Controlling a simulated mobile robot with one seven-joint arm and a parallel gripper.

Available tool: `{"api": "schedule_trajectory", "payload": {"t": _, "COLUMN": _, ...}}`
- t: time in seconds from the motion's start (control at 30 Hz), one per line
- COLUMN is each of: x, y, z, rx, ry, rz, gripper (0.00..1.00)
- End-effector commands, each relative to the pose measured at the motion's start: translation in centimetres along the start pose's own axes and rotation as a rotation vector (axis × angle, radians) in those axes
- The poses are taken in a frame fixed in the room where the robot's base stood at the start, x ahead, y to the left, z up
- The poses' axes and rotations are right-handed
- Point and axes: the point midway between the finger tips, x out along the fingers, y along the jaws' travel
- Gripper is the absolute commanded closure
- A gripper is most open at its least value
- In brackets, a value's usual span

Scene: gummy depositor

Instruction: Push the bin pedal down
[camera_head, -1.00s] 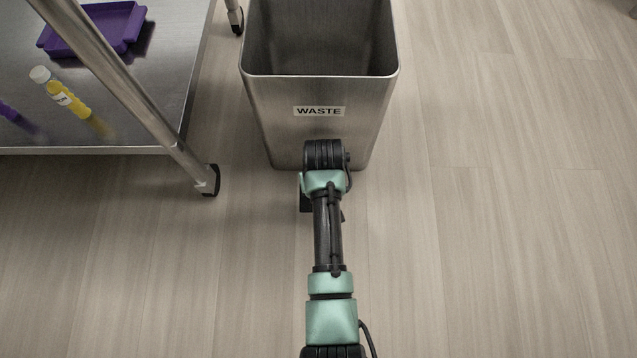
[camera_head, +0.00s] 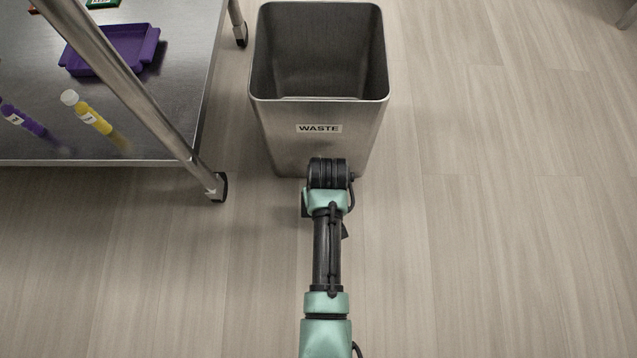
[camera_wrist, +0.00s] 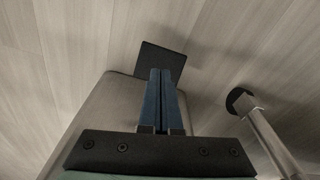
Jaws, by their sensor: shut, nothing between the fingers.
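The grey metal waste bin (camera_head: 318,152) stands upright on the floor, open at the top, with a "WASTE" label on its front. Its black square pedal (camera_wrist: 162,58) sticks out at the base in the wrist view, where part of the bin's wall (camera_wrist: 100,112) also shows. My gripper (camera_wrist: 160,74) is shut and empty, and its blue fingers point down over the pedal, overlapping its near part. I cannot tell whether the tips touch it. In the head view my arm hides the gripper and most of the pedal area; only dark edges show beside the wrist.
A metal cart (camera_head: 190,110) stands left of the bin, with a purple tray (camera_head: 112,48) and bottles on its shelf. Its caster (camera_head: 218,187) is near the bin, and a cart leg (camera_wrist: 268,135) shows in the wrist view.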

Motion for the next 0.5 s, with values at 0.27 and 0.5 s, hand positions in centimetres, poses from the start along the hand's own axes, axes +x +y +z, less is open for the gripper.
{"api": "schedule_trajectory", "payload": {"t": 0.27, "x": -5.7, "y": 0.0, "z": 0.0, "rx": 0.000, "ry": -0.001, "rz": 0.000, "gripper": 1.00}}
{"api": "schedule_trajectory", "payload": {"t": 0.5, "x": -7.6, "y": 0.0, "z": 0.0, "rx": 0.000, "ry": -0.001, "rz": 0.001, "gripper": 1.00}}
